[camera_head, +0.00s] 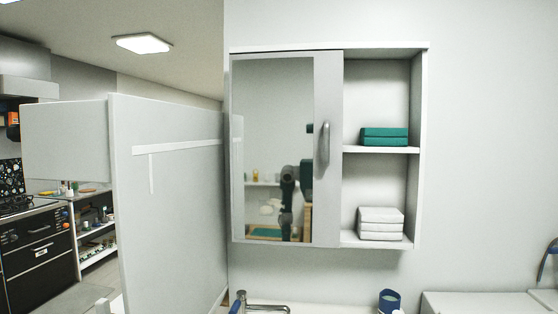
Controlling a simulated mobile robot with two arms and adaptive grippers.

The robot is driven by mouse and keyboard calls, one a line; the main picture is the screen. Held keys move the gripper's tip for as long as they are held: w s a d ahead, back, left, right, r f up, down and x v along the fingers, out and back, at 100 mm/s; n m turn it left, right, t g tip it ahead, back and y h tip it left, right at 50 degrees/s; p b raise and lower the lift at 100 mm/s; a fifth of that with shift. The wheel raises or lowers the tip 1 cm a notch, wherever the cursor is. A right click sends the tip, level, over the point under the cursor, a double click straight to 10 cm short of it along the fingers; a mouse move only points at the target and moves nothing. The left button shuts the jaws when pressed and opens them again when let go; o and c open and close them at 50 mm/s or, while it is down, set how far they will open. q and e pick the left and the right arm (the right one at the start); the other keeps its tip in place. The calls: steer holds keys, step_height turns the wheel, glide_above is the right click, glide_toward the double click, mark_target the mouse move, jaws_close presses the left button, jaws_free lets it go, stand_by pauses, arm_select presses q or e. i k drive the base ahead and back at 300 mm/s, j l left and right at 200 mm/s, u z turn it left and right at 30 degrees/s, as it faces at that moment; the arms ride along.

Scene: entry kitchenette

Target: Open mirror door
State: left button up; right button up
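The mirror door (328,215) is the left part of a white wall cabinet (418,150). It has a grey frame around a mirror pane (270,130) and looks closed, flat against the cabinet. A grey vertical bar handle (322,144) sits on the right side of its frame. The pane reflects a dark robot shape and some shelf items. What is behind the door is hidden. Neither of my grippers shows clearly in the head view, and nothing touches the door or handle.
Open shelves right of the door hold green folded cloths (384,137) and white folded cloths (380,223). Below are a metal faucet (265,308) and a dark blue cup (389,300). A white partition (170,200) stands close on the left. The space before the door looks clear.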

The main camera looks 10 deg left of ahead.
mark_target(286, 123)
steer(key=i+j+u, duration=0.15)
steer(key=j, duration=0.25)
steer(key=i+j+u, duration=0.15)
steer(key=i+j, duration=0.15)
steer(key=i+j+u, duration=0.15)
steer(key=j, duration=0.3)
steer(key=i, duration=0.1)
